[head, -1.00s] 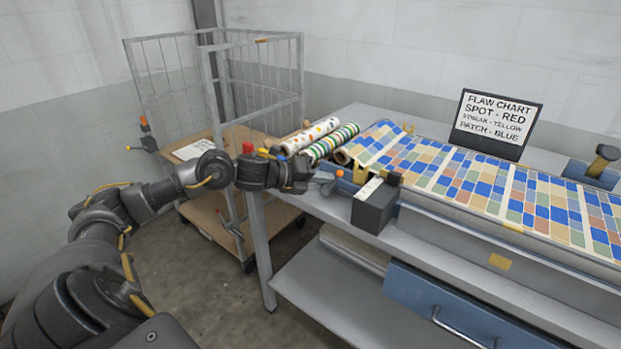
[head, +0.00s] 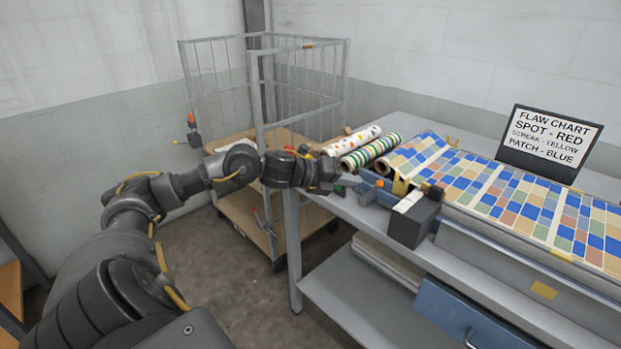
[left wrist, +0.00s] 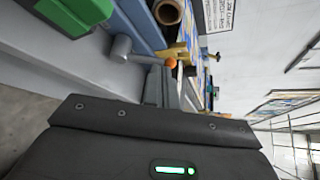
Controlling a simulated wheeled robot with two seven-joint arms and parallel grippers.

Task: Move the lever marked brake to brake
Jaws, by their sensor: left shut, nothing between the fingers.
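A short lever with an orange knob (head: 379,184) sits at the near left end of the press, beside a black box (head: 415,219) with a pale label plate. No brake marking is readable. In the left wrist view the lever shows as a grey hub and rod ending in the orange knob (left wrist: 171,63). My left gripper (head: 348,184) is shut and empty, just left of the lever, apparently a small gap from the knob. My right gripper is not in view.
Patterned sheet (head: 480,185) covers the press bed. Two patterned rolls (head: 368,152) lie behind the lever. A flaw chart sign (head: 548,140) stands at the back. A wire cage cart (head: 262,90) stands behind my left arm. A blue drawer (head: 470,318) is below the bench.

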